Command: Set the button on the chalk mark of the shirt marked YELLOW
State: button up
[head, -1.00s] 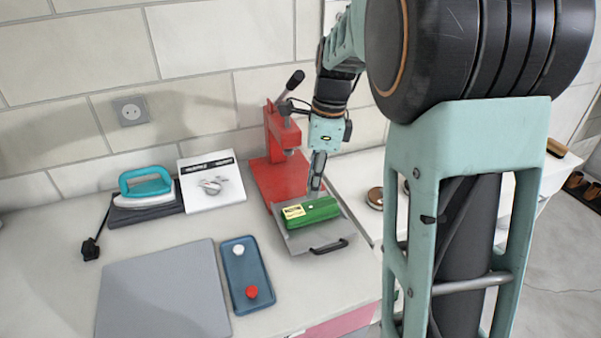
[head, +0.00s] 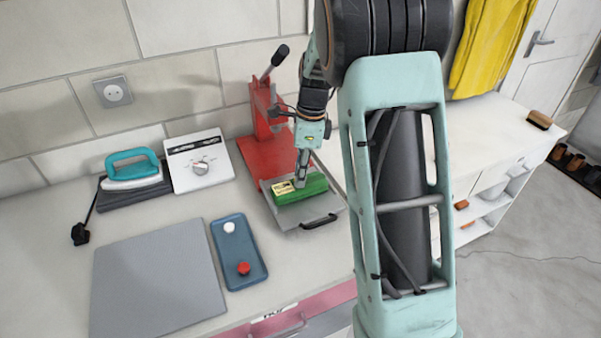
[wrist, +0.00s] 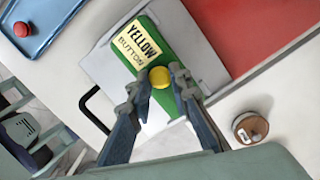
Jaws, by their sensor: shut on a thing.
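A folded green shirt (head: 316,185) lies on the grey plate (head: 283,215) of the red press. It also shows in the wrist view (wrist: 148,25), with a cream label reading YELLOW BUTTON (wrist: 133,45). My gripper (head: 301,182) points down at the shirt. In the wrist view my gripper (wrist: 160,84) is shut on a round yellow button (wrist: 159,77), seen over the green cloth past the label's end. I cannot tell whether the button touches the cloth. No chalk mark shows; the button and fingers cover that part.
The red press (head: 262,145) with a black lever stands behind the plate. A blue tray (head: 240,258) to the left holds a white button (head: 229,227) and a red one (head: 243,268). A grey mat (head: 155,285), iron (head: 133,170) and white dial box (head: 200,160) are further left.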

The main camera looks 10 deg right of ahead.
jog(key=shift+f, duration=0.2)
jog(key=o, duration=0.8)
jog(key=shift+c, duration=0.2)
notch_tip(320, 180, up, 12)
jog(key=d, duration=0.1)
jog(key=shift+s+d+r, duration=0.15)
jog(key=shift+d+r, duration=0.05)
jog(key=shift+d, duration=0.05)
